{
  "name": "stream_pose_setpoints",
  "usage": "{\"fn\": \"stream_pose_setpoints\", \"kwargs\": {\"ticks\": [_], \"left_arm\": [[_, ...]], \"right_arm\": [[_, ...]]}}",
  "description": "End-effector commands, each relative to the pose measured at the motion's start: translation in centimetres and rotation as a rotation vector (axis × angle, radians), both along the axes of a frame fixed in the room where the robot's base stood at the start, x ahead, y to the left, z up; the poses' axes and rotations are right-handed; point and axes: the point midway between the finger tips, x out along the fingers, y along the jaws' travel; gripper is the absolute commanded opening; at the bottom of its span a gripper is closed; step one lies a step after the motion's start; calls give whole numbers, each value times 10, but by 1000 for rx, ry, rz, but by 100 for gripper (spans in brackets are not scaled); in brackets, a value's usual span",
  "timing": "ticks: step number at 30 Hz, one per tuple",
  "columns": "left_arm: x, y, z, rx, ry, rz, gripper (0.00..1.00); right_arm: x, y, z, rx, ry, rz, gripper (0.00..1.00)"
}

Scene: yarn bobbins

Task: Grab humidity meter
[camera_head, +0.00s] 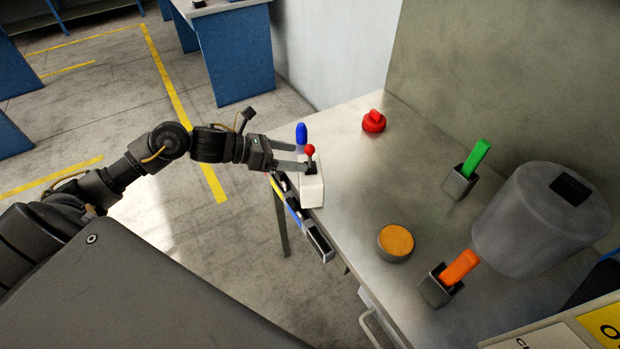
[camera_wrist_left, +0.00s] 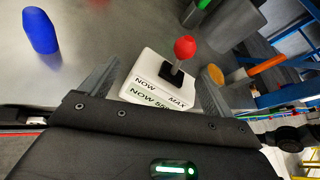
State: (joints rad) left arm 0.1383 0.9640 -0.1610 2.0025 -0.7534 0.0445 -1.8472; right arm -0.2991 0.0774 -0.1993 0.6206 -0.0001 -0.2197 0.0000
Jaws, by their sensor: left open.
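In the wrist view one finger lies on each side of the box. Whether they touch it cannot be told. My right gripper is not in view.
A blue rounded piece (camera_head: 301,133) stands close by the left gripper. A red knob (camera_head: 374,121), an orange-topped disc (camera_head: 396,242), a green stick (camera_head: 476,157) and an orange stick (camera_head: 460,267) in holders, and a grey cylinder (camera_head: 535,225) stand farther right. Small bins (camera_head: 319,241) hang along the table edge.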

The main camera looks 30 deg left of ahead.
Motion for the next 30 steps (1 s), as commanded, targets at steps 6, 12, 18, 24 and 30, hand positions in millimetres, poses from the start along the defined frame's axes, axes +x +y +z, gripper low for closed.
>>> {"fn": "stream_pose_setpoints", "kwargs": {"ticks": [6,12,18,24,30], "left_arm": [[16,-22,-8,-7,3,0,88],[26,-34,-20,-2,1,0,88],[27,-34,-22,1,1,0,88],[27,-34,-22,-1,1,0,66],[27,-34,-22,0,1,0,40]], "right_arm": [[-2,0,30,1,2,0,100],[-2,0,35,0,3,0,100],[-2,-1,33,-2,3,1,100],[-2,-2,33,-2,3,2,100],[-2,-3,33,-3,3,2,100]]}}
